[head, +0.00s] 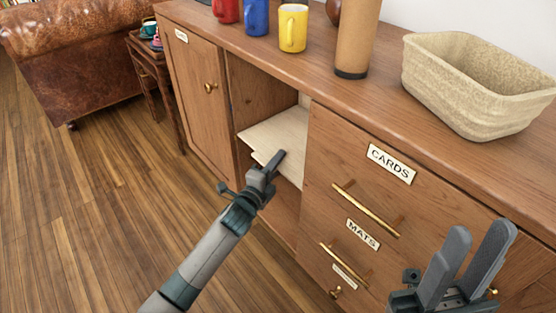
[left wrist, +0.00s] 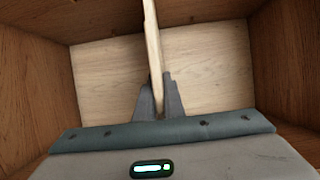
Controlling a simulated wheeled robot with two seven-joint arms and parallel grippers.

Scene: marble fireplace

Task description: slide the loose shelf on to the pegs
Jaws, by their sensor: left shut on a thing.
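The loose shelf (head: 282,130) is a pale wooden board inside the open compartment of the wooden cabinet, between the left door and the drawers. My left gripper (head: 274,163) is shut on its front edge at the compartment opening. In the left wrist view the shelf (left wrist: 153,50) shows edge-on as a thin, slightly slanted strip between the fingers. I cannot make out the pegs, nor whether the shelf touches them. My right gripper (head: 480,235) is open and empty in front of the drawers at the lower right.
The cabinet top (head: 330,70) holds red, blue (head: 257,18) and yellow mugs (head: 293,28), a brown cylinder (head: 357,35) and a beige basket (head: 477,85). Drawers with brass handles (head: 365,210) are right of the opening. The closed left door (head: 195,95) is left. The floor in front is clear.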

